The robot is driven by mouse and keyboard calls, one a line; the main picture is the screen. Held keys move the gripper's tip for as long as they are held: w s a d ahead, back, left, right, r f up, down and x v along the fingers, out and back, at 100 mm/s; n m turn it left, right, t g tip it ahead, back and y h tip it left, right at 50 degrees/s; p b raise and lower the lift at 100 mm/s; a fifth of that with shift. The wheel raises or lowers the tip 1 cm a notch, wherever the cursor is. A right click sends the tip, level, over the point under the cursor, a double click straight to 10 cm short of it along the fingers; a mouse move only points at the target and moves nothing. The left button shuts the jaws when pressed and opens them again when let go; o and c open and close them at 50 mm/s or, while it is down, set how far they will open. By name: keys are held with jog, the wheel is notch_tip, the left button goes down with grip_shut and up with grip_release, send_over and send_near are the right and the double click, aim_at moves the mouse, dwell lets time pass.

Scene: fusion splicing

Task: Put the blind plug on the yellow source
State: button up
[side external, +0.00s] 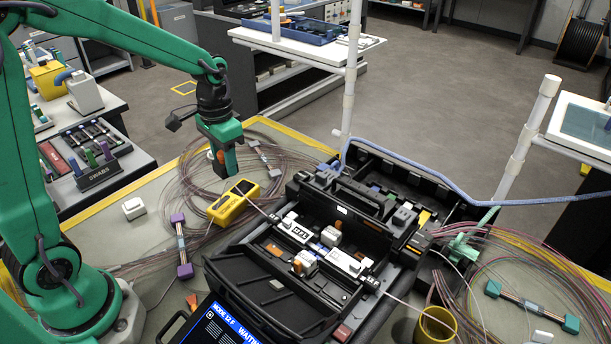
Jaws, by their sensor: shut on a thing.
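The yellow source (235,202) is a small yellow box with a dark panel, lying on the grey mat left of the black splicer case. A pale cable runs from its right end toward the splicer. My gripper (222,168) points down above and behind the source, apart from it in the picture.
Coiled pinkish fibres (190,185) lie around the source. A purple-ended holder (181,245) and a small white block (133,208) lie to the left. The open black splicer case (262,308) stands to the right, with a yellow cup (436,327) at its front right.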

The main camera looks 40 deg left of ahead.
jog(key=s+d+r+n, duration=0.1)
jog(key=s+d+r, duration=0.1)
jog(key=d, duration=0.7)
jog(key=shift+s, duration=0.55)
jog(key=shift+f, duration=0.1)
send_over(234, 196)
notch_tip(234, 196, down, 7)
jog(key=shift+r, duration=0.1)
jog(key=shift+f, duration=2.05)
jog(key=shift+f, duration=0.1)
jog(key=o, duration=1)
